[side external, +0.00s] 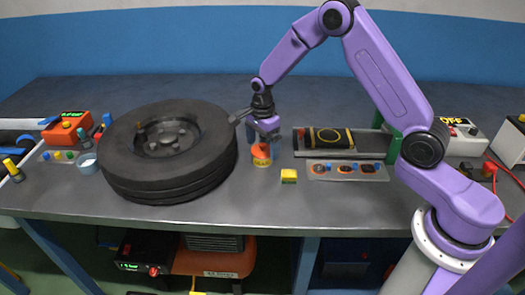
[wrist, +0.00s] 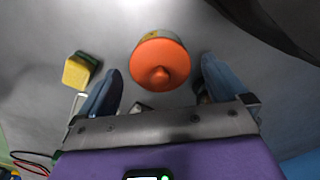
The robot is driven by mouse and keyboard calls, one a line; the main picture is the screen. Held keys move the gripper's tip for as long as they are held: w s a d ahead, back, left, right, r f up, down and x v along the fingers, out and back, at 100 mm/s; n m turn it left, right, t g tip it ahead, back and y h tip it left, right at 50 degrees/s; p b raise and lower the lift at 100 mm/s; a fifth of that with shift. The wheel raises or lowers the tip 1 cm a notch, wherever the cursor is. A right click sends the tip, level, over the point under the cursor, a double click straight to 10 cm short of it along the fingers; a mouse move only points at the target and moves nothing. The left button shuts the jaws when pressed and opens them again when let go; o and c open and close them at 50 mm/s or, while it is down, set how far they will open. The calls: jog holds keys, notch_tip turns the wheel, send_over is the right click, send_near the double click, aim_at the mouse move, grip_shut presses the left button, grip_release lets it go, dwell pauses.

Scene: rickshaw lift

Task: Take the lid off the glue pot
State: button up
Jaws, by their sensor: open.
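The glue pot (side external: 259,163) stands on the grey table just right of the big tyre, with its orange lid (side external: 261,151) on top. In the wrist view the orange lid (wrist: 160,64) shows a small knob in its middle, and a sliver of the pot's pale rim (wrist: 158,34) shows behind it. My gripper (side external: 262,146) is over the pot, pointing down. In the wrist view my gripper (wrist: 160,85) has its two blue fingers apart, one on each side of the lid. I see gaps between the fingers and the lid; the gripper holds nothing.
The tyre (side external: 190,184) lies close on the left. A yellow and green block (side external: 289,175) sits in front right of the pot; the wrist view shows it left of the fingers (wrist: 78,71). A patch panel (side external: 345,171) and a tray with a black pad (side external: 325,137) lie to the right.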

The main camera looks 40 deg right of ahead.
jog(key=c, duration=1)
jog(key=shift+c, duration=0.2)
jog(key=shift+r, duration=0.1)
